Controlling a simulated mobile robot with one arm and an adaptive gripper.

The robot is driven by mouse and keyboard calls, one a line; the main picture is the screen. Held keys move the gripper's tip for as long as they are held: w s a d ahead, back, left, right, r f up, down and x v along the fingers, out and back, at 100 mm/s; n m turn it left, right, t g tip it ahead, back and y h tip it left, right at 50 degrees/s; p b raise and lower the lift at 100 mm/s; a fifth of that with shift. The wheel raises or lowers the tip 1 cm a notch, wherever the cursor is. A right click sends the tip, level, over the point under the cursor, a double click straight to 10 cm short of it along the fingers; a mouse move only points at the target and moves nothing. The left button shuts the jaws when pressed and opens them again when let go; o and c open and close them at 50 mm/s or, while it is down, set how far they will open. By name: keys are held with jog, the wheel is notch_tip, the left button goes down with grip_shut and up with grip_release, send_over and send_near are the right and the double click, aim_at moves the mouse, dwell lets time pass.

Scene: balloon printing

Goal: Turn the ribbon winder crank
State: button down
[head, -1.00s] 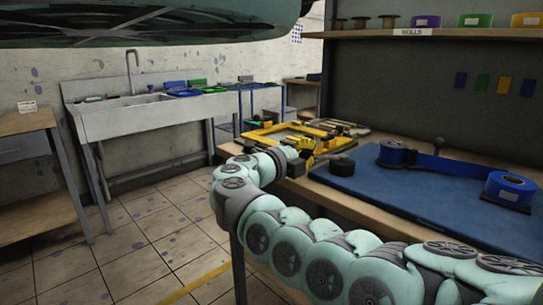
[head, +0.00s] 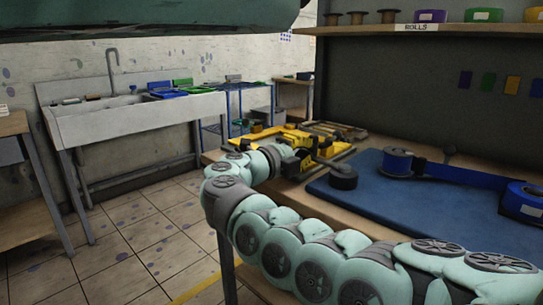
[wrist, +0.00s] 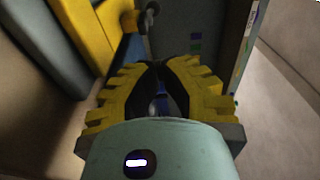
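On the blue mat (head: 385,205) on the bench stands a blue ribbon reel (head: 397,161). A blue ribbon runs right from it to a blue roll (head: 524,200). A black knob (head: 449,150) stands up behind the ribbon; I cannot tell for sure that it is the crank. A dark knob also shows at the top of the wrist view (wrist: 151,8). My gripper (head: 302,160), with yellow and black fingers, is left of the mat, apart from the reel. In the wrist view its fingertips (wrist: 159,66) come together, with nothing clearly held.
A black round object (head: 343,178) sits at the mat's left edge. A shelf (head: 440,29) with rolls hangs above. A sink (head: 130,112) stands at the left wall, with open tiled floor before it.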

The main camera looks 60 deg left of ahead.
jog(key=shift+w+a, duration=0.5)
jog(key=shift+w, duration=0.2)
jog(key=shift+w+a+b, duration=0.15)
jog(key=shift+w+b, duration=0.2)
jog(key=shift+w, duration=0.3)
jog(key=shift+w, duration=0.15)
jog(key=s+d, duration=0.1)
jog(key=s, duration=1.1)
jog(key=shift+d, duration=0.25)
jog(key=shift+s, duration=0.1)
